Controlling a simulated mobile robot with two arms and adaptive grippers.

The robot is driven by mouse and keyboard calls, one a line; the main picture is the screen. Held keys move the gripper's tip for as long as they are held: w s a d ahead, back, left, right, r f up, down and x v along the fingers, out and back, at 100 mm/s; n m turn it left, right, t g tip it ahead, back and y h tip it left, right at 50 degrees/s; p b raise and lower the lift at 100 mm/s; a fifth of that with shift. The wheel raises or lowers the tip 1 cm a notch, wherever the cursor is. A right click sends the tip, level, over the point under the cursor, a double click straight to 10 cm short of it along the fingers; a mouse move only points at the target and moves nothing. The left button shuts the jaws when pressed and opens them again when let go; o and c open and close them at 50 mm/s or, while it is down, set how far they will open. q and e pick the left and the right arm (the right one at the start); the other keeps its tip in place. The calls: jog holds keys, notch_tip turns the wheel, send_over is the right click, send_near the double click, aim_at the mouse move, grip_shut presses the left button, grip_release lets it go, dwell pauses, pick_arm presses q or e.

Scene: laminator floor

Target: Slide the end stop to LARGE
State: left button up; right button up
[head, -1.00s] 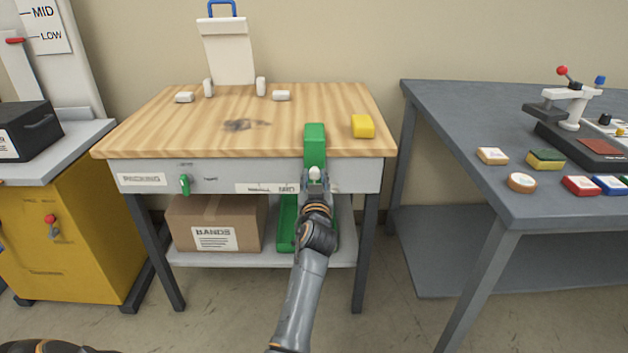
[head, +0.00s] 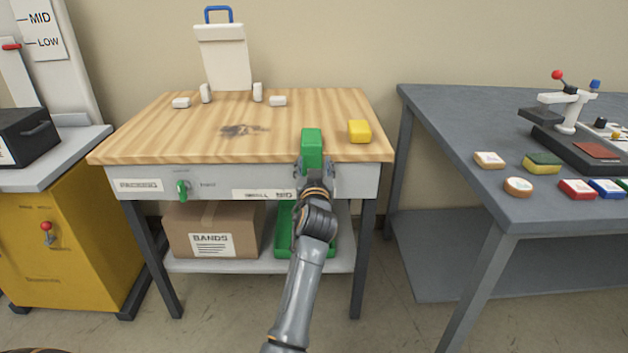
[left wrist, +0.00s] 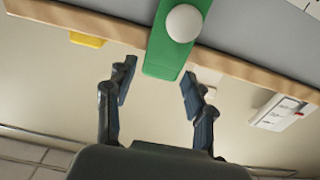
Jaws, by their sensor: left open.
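The end stop is a green block (head: 312,143) at the front edge of the wooden-topped table, right of its middle. In the left wrist view the green part (left wrist: 163,52) carries a round white knob (left wrist: 184,23). My left gripper (head: 314,168) is open in front of the end stop. In the left wrist view its fingers (left wrist: 158,88) are spread, one on each side of the green part's line, with no visible contact. The scale strip on the table front (head: 263,194) shows SMALL and MID; the part to the right is hidden by my arm.
A yellow block (head: 359,131) lies on the tabletop right of the end stop. A small green knob (head: 183,189) sits on the table front at left. A BANDS box (head: 212,229) and a green bin (head: 284,236) are on the shelf below. A grey table (head: 430,130) stands at right.

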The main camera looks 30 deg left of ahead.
pick_arm(q)
jog(key=shift+r, duration=2.35)
